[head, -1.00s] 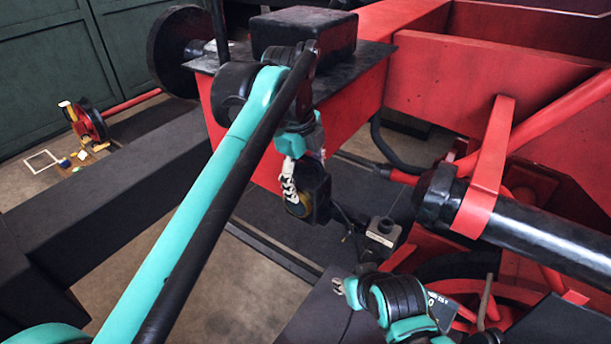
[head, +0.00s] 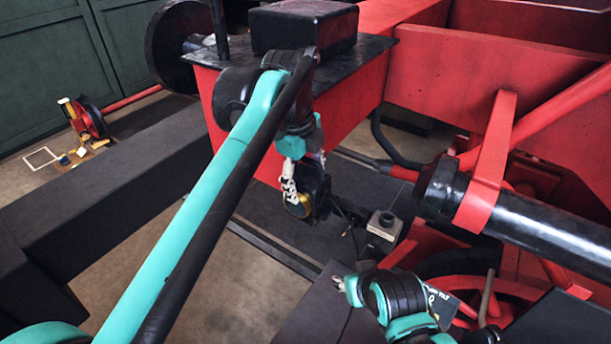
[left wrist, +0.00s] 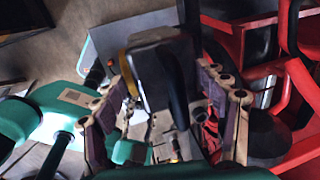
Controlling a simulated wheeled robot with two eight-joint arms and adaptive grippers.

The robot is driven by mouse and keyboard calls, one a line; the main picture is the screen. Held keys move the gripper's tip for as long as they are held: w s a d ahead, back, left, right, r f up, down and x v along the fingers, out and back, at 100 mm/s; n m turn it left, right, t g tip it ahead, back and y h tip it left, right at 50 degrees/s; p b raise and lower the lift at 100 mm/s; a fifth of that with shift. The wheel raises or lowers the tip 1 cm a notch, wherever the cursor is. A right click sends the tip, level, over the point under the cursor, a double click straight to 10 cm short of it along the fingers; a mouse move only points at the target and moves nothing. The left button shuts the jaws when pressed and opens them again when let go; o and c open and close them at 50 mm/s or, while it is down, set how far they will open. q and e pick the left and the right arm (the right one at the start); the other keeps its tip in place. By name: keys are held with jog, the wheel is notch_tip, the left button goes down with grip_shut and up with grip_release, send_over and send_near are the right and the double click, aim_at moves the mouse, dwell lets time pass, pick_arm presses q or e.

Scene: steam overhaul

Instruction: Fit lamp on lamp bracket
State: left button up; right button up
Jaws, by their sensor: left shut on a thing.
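My left gripper (head: 291,190) is shut on the lamp (head: 316,188), a dark body with a yellow-brass ring. It hangs in front of the red box-shaped beam (head: 350,105), over dark floor. In the left wrist view the lamp (left wrist: 160,72) sits between the two pale, jointed fingers of the gripper (left wrist: 168,95). I cannot clearly pick out the lamp bracket. My right gripper (head: 342,285) is low in the head view, apart from the lamp; its finger gap is unclear.
A grey block with a dark knob (head: 383,224) stands just right of the lamp. A black cylinder (head: 530,220) with a red strap lies further right. A round black buffer (head: 177,47) is at the back left. A long dark beam (head: 120,180) crosses the left side.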

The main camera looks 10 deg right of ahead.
pick_arm(q)
jog(key=shift+f+b, duration=1.05)
jog(key=shift+f, duration=0.75)
jog(key=shift+f, duration=0.15)
jog(key=o, duration=1.6)
jog(key=shift+o, duration=0.2)
